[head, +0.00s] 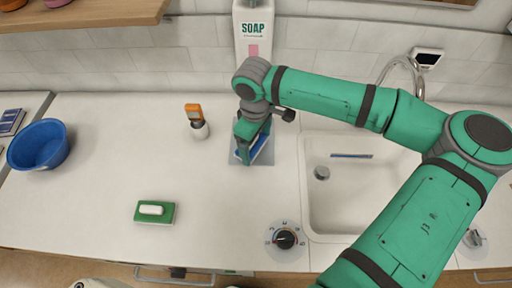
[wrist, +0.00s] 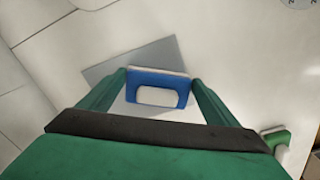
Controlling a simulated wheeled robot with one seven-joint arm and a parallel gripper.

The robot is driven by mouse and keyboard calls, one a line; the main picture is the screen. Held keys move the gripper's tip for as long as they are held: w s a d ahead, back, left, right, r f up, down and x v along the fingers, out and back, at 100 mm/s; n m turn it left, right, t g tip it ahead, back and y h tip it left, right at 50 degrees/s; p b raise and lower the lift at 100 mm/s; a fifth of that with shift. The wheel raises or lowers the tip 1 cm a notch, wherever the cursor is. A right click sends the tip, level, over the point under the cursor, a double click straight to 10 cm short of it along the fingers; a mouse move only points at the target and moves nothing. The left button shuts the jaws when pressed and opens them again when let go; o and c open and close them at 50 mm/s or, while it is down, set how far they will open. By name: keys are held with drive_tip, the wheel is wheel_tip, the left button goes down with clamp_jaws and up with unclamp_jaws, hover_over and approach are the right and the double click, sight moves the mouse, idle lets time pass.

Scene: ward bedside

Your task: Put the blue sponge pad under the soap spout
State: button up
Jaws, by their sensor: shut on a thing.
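The soap dispenser (head: 255,32) is a white box labelled SOAP on the tiled wall; its spout is hidden behind my arm. Below it a grey square mat (head: 266,158) lies on the counter, and it also shows in the wrist view (wrist: 105,74). The blue sponge pad (head: 262,143) has a white block on it. In the wrist view the pad (wrist: 158,80) sits between my two fingers, over the mat. My gripper (wrist: 160,92) is shut on the pad's sides. Whether the pad touches the mat is unclear.
A green pad with a white block (head: 154,211) lies at the front of the counter. A blue bowl (head: 38,146) stands at the left, and an orange-topped bottle (head: 197,122) left of the mat. The sink (head: 352,200) is right, with a dial (head: 285,240) in front.

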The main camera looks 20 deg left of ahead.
drive_tip(key=shift+w+a+f, duration=0.1)
drive_tip(key=shift+w+a, duration=0.1)
drive_tip(key=shift+w, duration=0.4)
drive_tip(key=shift+w+a+f, duration=0.1)
drive_tip(key=shift+w+a, duration=0.05)
drive_tip(key=shift+w, duration=0.5)
drive_tip(key=shift+w+a+f, duration=0.1)
drive_tip(key=shift+w+a, duration=0.1)
drive_tip(key=shift+w, duration=0.4)
drive_tip(key=o, duration=0.9)
drive_tip(key=shift+o, duration=0.2)
drive_tip(key=shift+r, duration=0.15)
drive_tip(key=shift+s+d+r, duration=0.15)
drive_tip(key=shift+s+r, duration=0.25)
drive_tip(key=shift+r, duration=0.35)
drive_tip(key=shift+s+d+r, duration=0.1)
drive_tip(key=shift+s+r, duration=0.3)
drive_tip(key=shift+r, duration=0.3)
drive_tip(key=s+d+r, duration=0.2)
drive_tip(key=s, duration=0.6)
drive_tip(key=shift+s+d, duration=0.2)
drive_tip(key=shift+s, duration=0.05)
